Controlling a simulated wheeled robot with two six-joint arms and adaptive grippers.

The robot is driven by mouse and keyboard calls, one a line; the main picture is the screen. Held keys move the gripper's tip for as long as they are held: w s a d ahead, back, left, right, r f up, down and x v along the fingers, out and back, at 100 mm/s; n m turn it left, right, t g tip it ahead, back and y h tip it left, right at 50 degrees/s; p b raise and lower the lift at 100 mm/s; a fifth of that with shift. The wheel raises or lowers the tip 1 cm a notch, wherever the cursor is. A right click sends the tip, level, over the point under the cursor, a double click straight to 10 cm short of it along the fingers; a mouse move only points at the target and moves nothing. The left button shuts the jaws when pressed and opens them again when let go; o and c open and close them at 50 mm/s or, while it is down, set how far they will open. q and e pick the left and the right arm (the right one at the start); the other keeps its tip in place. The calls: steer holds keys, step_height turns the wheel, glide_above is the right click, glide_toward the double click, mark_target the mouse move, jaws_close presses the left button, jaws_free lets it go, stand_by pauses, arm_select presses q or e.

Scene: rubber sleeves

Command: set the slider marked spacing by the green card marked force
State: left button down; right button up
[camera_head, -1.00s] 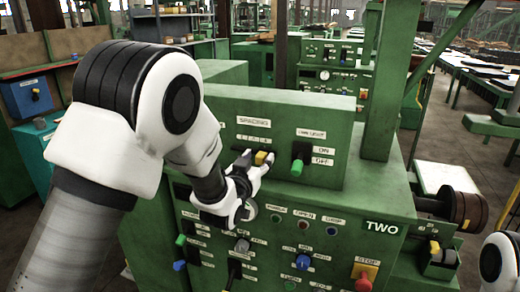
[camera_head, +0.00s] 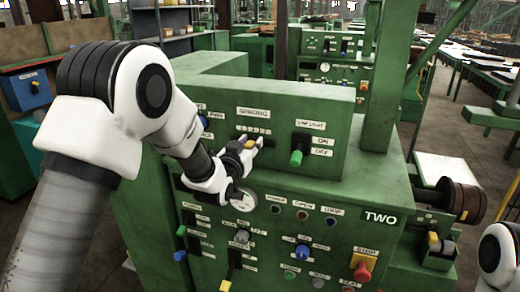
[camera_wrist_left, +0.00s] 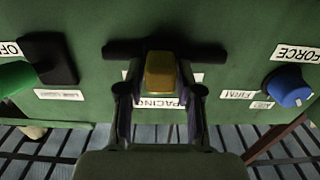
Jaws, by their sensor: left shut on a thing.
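The spacing slider's yellow knob (camera_head: 250,144) sits on a short dark track under the white SPACING label (camera_head: 253,113) on the green raised panel. My left gripper (camera_head: 247,147) is shut on this knob, which shows between its fingers in the left wrist view (camera_wrist_left: 160,72). That view is upside down, with the dark track (camera_wrist_left: 118,48) behind the knob and the SPACING label partly hidden by the fingers. A white FORCE label (camera_wrist_left: 297,53) stands by a blue knob (camera_wrist_left: 288,86) with a FIRM label beside it. I cannot make out a green card. My right gripper is out of view.
A green-handled lamp switch (camera_head: 297,156) marked ON and OFF is right of the slider. Below are several small knobs, a round gauge (camera_head: 243,197) and a red STOP button (camera_head: 362,271). A brown roller (camera_head: 460,200) stands at the right.

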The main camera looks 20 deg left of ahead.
arm_select(q)
steer(key=shift+a, duration=0.35)
steer(key=c, duration=0.9)
jaws_free()
steer(key=shift+d, duration=0.1)
steer(key=shift+s, duration=0.15)
steer(key=s, duration=1.1)
steer(key=shift+s, duration=0.35)
steer(key=shift+a, duration=0.2)
